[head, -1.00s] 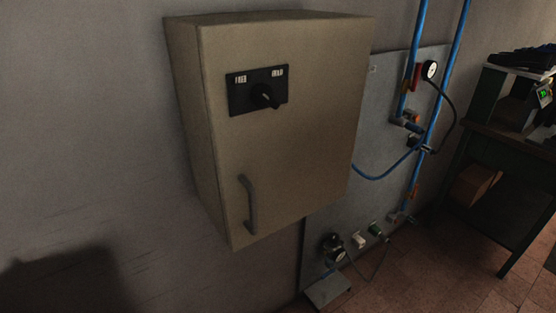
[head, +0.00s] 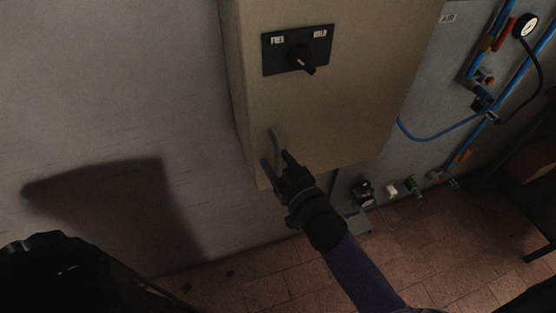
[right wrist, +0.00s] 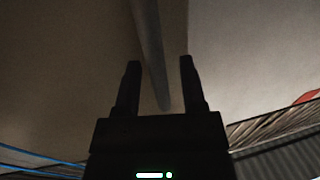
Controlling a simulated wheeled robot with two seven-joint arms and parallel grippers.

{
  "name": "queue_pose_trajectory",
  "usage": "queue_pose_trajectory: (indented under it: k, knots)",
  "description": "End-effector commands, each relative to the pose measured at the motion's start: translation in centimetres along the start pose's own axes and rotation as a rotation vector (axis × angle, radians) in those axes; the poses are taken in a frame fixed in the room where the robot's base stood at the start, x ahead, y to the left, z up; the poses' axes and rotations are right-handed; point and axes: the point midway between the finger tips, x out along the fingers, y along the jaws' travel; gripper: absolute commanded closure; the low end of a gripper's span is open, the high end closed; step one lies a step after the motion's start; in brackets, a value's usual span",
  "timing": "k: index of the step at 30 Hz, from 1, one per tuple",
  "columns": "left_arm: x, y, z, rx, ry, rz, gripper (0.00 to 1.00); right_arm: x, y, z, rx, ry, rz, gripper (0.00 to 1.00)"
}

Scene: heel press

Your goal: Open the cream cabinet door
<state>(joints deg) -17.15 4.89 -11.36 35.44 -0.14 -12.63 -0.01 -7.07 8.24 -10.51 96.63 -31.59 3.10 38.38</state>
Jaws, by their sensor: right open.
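The cream cabinet (head: 340,110) hangs on the wall with its door shut. A grey bar handle (head: 276,146) stands upright near the door's lower left edge. A black panel (head: 297,50) with a rotary knob sits higher on the door. My right gripper (head: 276,160) is open at the handle's lower part. In the right wrist view the handle (right wrist: 149,50) runs down between the two open fingers (right wrist: 160,75); I cannot tell whether they touch it. My left gripper is not in view.
Blue pipes (head: 540,65), a gauge (head: 526,26) and a blue hose (head: 440,134) are on the grey wall panel to the right. Small fittings (head: 364,193) sit below the cabinet. The wall left of the cabinet is bare, and the tiled floor (head: 250,285) below is open.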

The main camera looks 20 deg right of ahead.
Motion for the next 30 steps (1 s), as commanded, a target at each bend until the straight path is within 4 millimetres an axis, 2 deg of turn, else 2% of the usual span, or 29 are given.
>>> queue_pose_trajectory:
  k: [7,12,15,30]
  knots:
    - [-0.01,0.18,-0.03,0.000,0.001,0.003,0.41,0.13,0.00,0.01,0.000,-0.001,0.000,0.47]
    - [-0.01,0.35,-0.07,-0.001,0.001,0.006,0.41,0.12,0.01,0.01,-0.001,-0.001,0.000,0.83]
    - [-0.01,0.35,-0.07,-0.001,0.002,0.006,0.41,0.11,0.00,0.01,-0.001,-0.001,0.000,1.00]
    - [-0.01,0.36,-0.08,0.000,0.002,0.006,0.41,0.09,0.00,0.03,-0.001,-0.001,0.000,1.00]
